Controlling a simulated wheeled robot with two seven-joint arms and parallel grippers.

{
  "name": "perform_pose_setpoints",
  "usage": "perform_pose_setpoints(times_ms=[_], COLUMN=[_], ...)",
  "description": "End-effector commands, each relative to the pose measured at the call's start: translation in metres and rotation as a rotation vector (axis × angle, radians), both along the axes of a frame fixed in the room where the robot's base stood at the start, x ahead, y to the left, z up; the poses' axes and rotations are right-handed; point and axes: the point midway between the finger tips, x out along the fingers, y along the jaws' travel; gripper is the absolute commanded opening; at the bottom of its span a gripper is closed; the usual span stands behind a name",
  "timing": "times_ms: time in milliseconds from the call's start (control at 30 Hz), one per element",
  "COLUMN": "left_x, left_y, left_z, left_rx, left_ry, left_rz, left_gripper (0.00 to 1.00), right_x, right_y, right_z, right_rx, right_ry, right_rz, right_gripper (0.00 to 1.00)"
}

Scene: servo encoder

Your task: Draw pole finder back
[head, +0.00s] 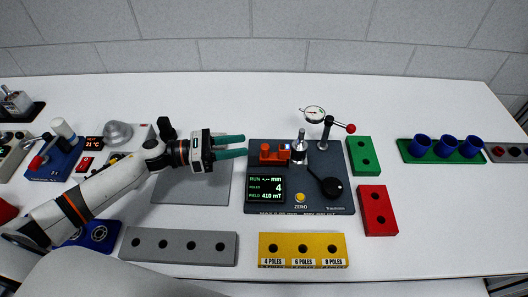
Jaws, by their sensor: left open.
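The dark test station (298,205) stands on the white table at the middle. On its left part sits an orange-red block (270,155), which looks like the pole finder, with a small light-faced tip toward the upright metal spindle (299,148). Whether the tip touches the spindle is too small to tell. My left gripper (244,146) comes in from the left with its teal fingers apart and empty. Its fingertips are just left of the orange-red block, over the station's left edge. My right gripper is not in view.
A dial gauge (314,113) on a post with a red ball stands behind the spindle. A black knob lever (331,186), a display (266,189) and a yellow ZERO button (300,197) are on the station. Green (364,156) and red (377,210) hole blocks stand at right.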

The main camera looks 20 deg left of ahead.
Motion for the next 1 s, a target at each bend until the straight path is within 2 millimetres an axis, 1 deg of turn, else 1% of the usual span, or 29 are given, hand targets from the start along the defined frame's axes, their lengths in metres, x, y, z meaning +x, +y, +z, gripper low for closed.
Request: perform_pose_setpoints(times_ms=[33, 167, 233, 367, 600, 733, 867, 1000], left_x=[0.000, 0.000, 0.001, 0.005, 0.023, 0.030, 0.034, 0.035], left_y=[0.000, 0.000, -0.001, -0.009, -0.043, -0.058, -0.065, -0.067], left_z=[-0.014, -0.027, -0.028, -0.025, -0.022, -0.024, -0.025, -0.027], left_rx=[0.000, 0.000, -0.001, -0.003, -0.004, -0.002, -0.001, 0.000], left_ry=[0.000, 0.000, 0.000, 0.000, -0.002, -0.001, 0.000, 0.000], left_rz=[0.000, 0.000, 0.000, 0.001, 0.000, 0.000, 0.000, 0.001], left_gripper=[0.41, 0.41, 0.41, 0.41, 0.41, 0.41, 0.41, 0.41], right_x=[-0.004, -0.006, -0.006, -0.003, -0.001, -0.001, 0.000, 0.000], right_y=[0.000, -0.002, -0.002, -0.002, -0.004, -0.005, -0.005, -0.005], right_z=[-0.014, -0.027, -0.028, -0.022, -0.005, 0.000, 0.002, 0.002], right_rx=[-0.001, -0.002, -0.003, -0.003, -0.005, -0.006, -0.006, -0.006], right_ry=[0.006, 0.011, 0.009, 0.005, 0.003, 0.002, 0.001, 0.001], right_rz=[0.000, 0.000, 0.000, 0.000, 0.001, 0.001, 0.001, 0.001], right_gripper=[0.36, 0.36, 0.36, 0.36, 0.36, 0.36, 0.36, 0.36])
